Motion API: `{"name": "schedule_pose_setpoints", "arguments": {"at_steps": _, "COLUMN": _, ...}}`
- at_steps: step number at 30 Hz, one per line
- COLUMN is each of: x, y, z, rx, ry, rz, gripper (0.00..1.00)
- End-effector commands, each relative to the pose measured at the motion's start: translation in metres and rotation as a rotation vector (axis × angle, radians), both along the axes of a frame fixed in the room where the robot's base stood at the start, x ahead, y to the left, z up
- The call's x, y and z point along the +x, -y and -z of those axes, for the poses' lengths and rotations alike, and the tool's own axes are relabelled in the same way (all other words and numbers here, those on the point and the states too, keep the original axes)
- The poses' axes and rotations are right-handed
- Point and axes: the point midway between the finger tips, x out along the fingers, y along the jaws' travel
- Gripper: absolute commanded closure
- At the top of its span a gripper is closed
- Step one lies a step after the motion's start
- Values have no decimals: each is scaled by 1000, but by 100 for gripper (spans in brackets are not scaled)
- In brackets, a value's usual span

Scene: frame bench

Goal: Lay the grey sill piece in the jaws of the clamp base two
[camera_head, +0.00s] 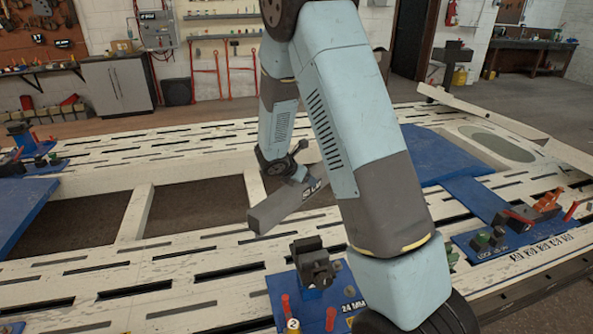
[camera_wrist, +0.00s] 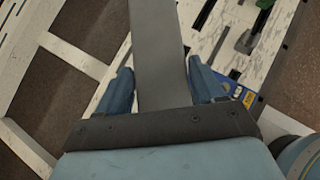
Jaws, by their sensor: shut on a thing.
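The grey sill piece (camera_head: 278,207) is a long flat bar, held tilted above the bench in the head view. In the wrist view the sill piece (camera_wrist: 158,45) runs between the two blue fingers of my gripper (camera_wrist: 161,68), which is shut on it. Clamp base two (camera_head: 313,268) is a blue plate with dark jaws, red pins, a "2" tag and a "24 MM" label. It stands in front of the sill piece and below it, apart from it. My arm hides the plate's right side. No piece shows in its jaws.
The pale slotted bench frame (camera_head: 190,257) has open bays. Another blue clamp base (camera_head: 515,228) with orange and red parts stands at right, and one (camera_head: 30,155) at far left. A pale beam (camera_head: 510,125) lies at back right. My arm crosses the middle.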

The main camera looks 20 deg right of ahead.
Motion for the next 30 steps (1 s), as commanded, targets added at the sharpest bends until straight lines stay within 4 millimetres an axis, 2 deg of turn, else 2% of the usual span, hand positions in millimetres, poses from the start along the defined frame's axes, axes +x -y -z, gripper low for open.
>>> {"name": "schedule_pose_setpoints", "arguments": {"at_steps": 18, "x": -91, "y": -10, "z": 42, "rx": -10, "ry": 5, "rz": 522, "gripper": 100}}
{"name": "schedule_pose_setpoints", "arguments": {"at_steps": 24, "x": -110, "y": -14, "z": 48, "rx": -12, "ry": 5, "rz": 612, "gripper": 100}}
{"name": "schedule_pose_setpoints", "arguments": {"at_steps": 30, "x": -117, "y": -16, "z": 50, "rx": -11, "ry": 6, "rz": 643, "gripper": 100}}
